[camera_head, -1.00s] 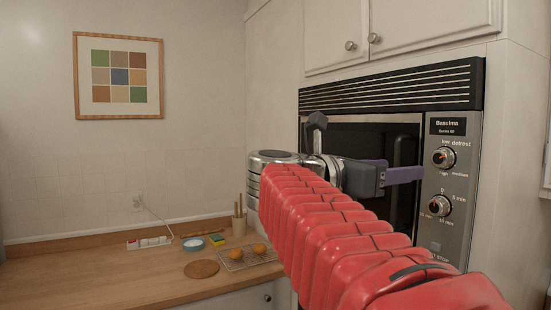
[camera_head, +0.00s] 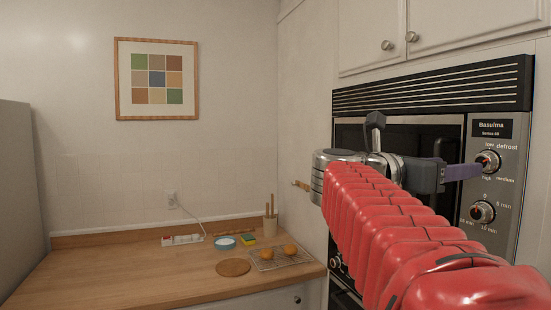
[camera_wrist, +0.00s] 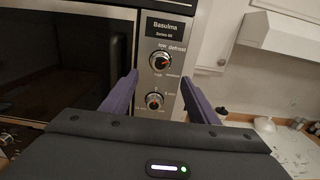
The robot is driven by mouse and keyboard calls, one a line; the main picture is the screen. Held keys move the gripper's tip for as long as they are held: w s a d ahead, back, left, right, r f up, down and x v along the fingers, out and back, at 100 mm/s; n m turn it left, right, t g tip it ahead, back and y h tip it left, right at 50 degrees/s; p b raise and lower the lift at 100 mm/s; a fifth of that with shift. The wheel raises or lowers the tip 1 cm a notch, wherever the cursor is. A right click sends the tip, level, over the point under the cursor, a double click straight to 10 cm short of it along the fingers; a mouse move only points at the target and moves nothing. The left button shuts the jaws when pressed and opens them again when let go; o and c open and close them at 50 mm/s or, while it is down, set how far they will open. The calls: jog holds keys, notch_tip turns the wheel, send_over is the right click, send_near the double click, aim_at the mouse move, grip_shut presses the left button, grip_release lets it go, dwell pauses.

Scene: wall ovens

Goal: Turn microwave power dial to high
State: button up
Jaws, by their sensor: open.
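The microwave power dial (camera_head: 488,161) is the upper round knob on the grey control panel, with low, defrost, medium and high printed around it. It also shows in the wrist view (camera_wrist: 160,61), with a red mark on its face; its exact setting is too small to read. My gripper (camera_head: 474,171) is open, its purple fingers pointing at the panel. In the head view the fingertips overlap the lower left of the dial. In the wrist view my gripper (camera_wrist: 160,77) has one finger on each side, with the dial slightly above and between the tips. I cannot tell whether they touch.
A second knob, the timer dial (camera_head: 482,212), sits just below the power dial. The dark microwave door (camera_head: 432,133) is to the left of the panel. A wire rack (camera_head: 278,259) with round buns lies on the wooden counter (camera_head: 130,280) at lower left.

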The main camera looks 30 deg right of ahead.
aim_at(485, 162)
jog(key=s+d, duration=0.1)
jog(key=d, duration=0.8)
jog(key=shift+s+d, duration=0.3)
jog(key=shift+c, duration=0.2)
jog(key=c, duration=1)
